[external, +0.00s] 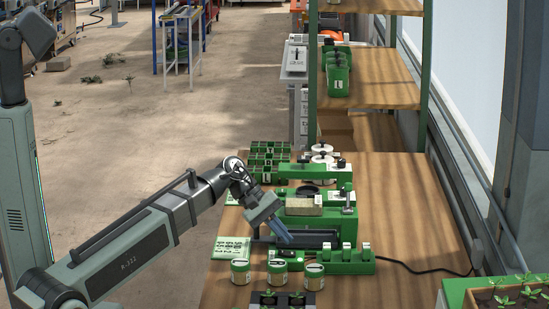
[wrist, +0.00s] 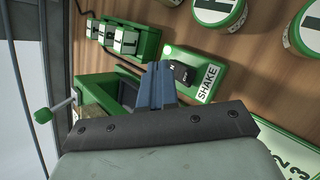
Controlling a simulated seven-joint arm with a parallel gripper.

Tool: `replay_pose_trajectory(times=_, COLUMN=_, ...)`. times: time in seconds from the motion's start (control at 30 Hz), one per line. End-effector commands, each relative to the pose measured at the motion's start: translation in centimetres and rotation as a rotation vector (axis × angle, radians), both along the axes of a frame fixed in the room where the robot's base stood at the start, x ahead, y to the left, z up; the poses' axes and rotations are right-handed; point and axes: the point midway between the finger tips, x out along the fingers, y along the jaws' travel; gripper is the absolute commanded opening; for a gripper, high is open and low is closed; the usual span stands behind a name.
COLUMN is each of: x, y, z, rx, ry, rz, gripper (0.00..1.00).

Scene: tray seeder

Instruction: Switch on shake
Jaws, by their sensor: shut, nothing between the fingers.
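The shake switch is a small green box with a black rocker (wrist: 184,73) and a white SHAKE label (wrist: 207,83), in the middle of the wrist view. Its green box shows small in the external view (external: 292,255), just below my gripper. I cannot tell which way the rocker is tipped. My gripper (wrist: 157,70) has its blue fingers together, empty, with tips just left of the rocker in the wrist view. In the external view my gripper (external: 288,240) points down at the front of the green machine (external: 312,220); contact with the switch cannot be made out.
Green blocks with white lettered tabs (wrist: 122,40) stand beside the switch. Three labelled jars (external: 277,272) stand in front of it. A numbered card (external: 231,248) lies left. A green-knobbed lever (wrist: 43,115) sticks out at the wrist view's left. The wooden bench (external: 405,215) is clear at right.

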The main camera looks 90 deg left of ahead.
Motion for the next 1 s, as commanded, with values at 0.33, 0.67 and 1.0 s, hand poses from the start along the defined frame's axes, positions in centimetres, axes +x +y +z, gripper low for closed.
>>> replay_pose_trajectory(times=0.33, x=-0.4, y=0.0, z=2.8, rx=0.001, ry=0.0, rz=0.001, gripper=0.0)
replay_pose_trajectory(times=0.67, x=-0.5, y=0.0, z=3.8, rx=-0.001, ry=0.0, rz=0.001, gripper=0.0)
replay_pose_trajectory(times=1.0, x=-0.4, y=0.0, z=3.8, rx=0.003, ry=-0.001, rz=-0.001, gripper=0.0)
